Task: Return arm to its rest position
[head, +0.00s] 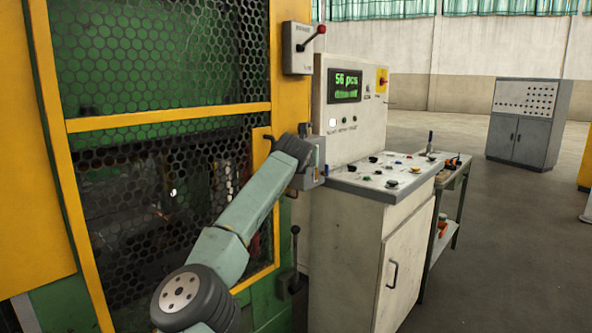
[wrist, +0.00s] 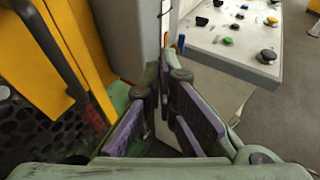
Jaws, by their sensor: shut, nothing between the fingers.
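My arm reaches up from the bottom of the head view toward the gap between the caged machine and the control cabinet. Its wrist end is near the cabinet's left edge, and my fingers are hard to make out there. In the wrist view my gripper (wrist: 163,88) is shut, its purple-padded fingers converging with nothing held between them. The tips point toward the narrow space beside the control panel (wrist: 225,40). The yellow door frame and a dark handle (wrist: 52,50) lie to the left of the fingers, apart from them.
The control cabinet (head: 345,260) stands right of the arm, with a lit display (head: 344,85) above its buttons. The yellow-framed mesh door (head: 150,190) is close on the left. A small bench (head: 458,185) stands behind; open floor lies right.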

